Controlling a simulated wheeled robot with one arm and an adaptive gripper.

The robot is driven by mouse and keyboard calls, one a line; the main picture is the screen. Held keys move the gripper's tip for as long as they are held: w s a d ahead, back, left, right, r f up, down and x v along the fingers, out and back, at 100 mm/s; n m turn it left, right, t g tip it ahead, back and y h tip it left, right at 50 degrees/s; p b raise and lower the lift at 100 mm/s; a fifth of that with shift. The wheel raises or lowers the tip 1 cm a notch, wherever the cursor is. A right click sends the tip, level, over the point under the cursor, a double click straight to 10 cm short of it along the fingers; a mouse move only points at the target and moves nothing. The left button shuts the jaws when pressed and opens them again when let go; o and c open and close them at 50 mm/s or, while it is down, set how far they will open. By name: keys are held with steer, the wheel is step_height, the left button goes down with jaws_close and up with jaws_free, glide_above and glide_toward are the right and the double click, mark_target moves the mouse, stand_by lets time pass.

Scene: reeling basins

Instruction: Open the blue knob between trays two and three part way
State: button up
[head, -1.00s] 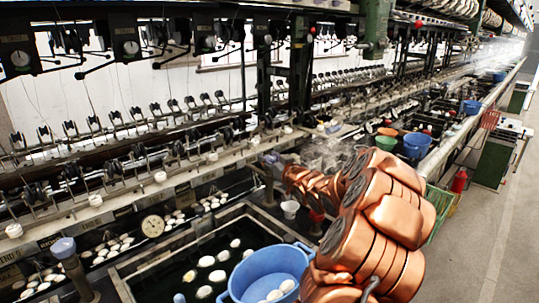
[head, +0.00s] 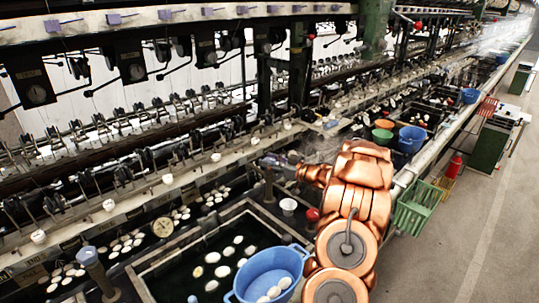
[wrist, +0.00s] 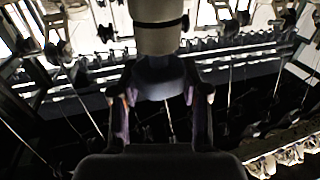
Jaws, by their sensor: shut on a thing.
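The blue knob (head: 267,162) sits on top of a dark upright post behind the near basin in the head view, partly hidden by my gripper. In the wrist view the blue-grey knob (wrist: 158,76) fills the space between the fingers, with a pale cylinder beyond it. My gripper (head: 279,163) reaches in from the right in the head view. In the wrist view its two fingers (wrist: 160,98) are on either side of the knob, shut on it. How far the knob is turned cannot be told.
Another blue knob (head: 87,256) stands at the lower left. A blue basin (head: 266,273) with white cocoons lies at the near tray (head: 160,262). A white cup (head: 288,205) is close to my arm.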

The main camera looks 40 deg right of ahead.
steer(key=shift+r+n+g+y+p, duration=0.1)
steer(key=shift+n+g+y+p, duration=0.2)
steer(key=shift+n+y+p, duration=0.45)
steer(key=shift+n+g+y, duration=0.3)
steer(key=shift+n+y, duration=0.05)
steer(key=shift+y, duration=0.6)
steer(key=o, duration=1.2)
steer(key=shift+c, duration=0.2)
steer(key=v, duration=1.2)
